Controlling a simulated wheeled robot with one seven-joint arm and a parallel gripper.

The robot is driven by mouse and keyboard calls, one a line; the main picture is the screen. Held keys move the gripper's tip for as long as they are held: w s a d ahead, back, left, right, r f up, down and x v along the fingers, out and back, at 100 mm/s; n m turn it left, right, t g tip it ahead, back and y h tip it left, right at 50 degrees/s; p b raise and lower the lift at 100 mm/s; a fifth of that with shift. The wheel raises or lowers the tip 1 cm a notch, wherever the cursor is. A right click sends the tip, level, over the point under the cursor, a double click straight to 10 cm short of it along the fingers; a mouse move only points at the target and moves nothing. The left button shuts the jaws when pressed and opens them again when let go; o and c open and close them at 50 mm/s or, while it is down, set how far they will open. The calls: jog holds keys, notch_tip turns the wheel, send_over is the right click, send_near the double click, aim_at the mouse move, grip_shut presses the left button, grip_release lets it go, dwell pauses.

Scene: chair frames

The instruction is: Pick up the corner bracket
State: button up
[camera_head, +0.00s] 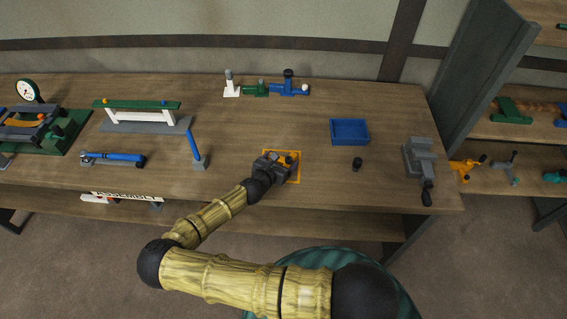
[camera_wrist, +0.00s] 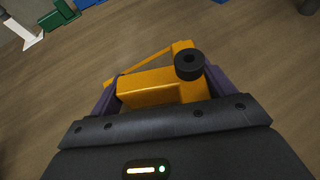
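The corner bracket appears to be the orange piece with a black round knob (camera_wrist: 160,87) in the wrist view. In the head view only a little of this orange piece (camera_head: 291,159) shows beside my gripper (camera_head: 279,163), which hides the rest.
A blue tray (camera_head: 349,131) and a small black part (camera_head: 357,164) are to the right. A grey vise (camera_head: 420,160) is at the right end. A blue-handled tool (camera_head: 195,150) stands to the left. White, green and blue fixtures (camera_head: 262,88) stand behind. Bench between is clear.

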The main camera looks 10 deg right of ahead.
aim_at(286, 160)
jog(key=shift+c, duration=0.3)
jog(key=shift+a+r, duration=0.1)
jog(key=shift+r, duration=0.4)
notch_tip(286, 160, up, 9)
jog(key=shift+r+b, duration=0.1)
jog(key=shift+b, duration=0.4)
jog(key=f+n+t+y, duration=0.1)
jog(key=f, duration=0.1)
jog(key=s+d+f+n+y, duration=0.1)
jog(key=f+n+y, duration=0.1)
jog(key=f+n+t+y, duration=0.1)
jog(key=f, duration=0.1)
jog(key=shift+s+d+n+t+y, duration=0.15)
jog(key=shift+d+n+t+y, duration=0.15)
jog(key=shift+d, duration=0.05)
jog(key=s+n+y, duration=0.1)
jog(key=n+y, duration=0.1)
jog(key=shift+s+a+f+t+y, duration=0.15)
jog(key=shift+s+f+t+y, duration=0.15)
jog(key=shift+s+f+y, duration=0.1)
jog(key=shift+s+a+r+n+y, duration=0.1)
jog(key=shift+s+a+n+y, duration=0.2)
jog(key=shift+s+n+y, duration=0.35)
jog(key=shift+w, duration=0.1)
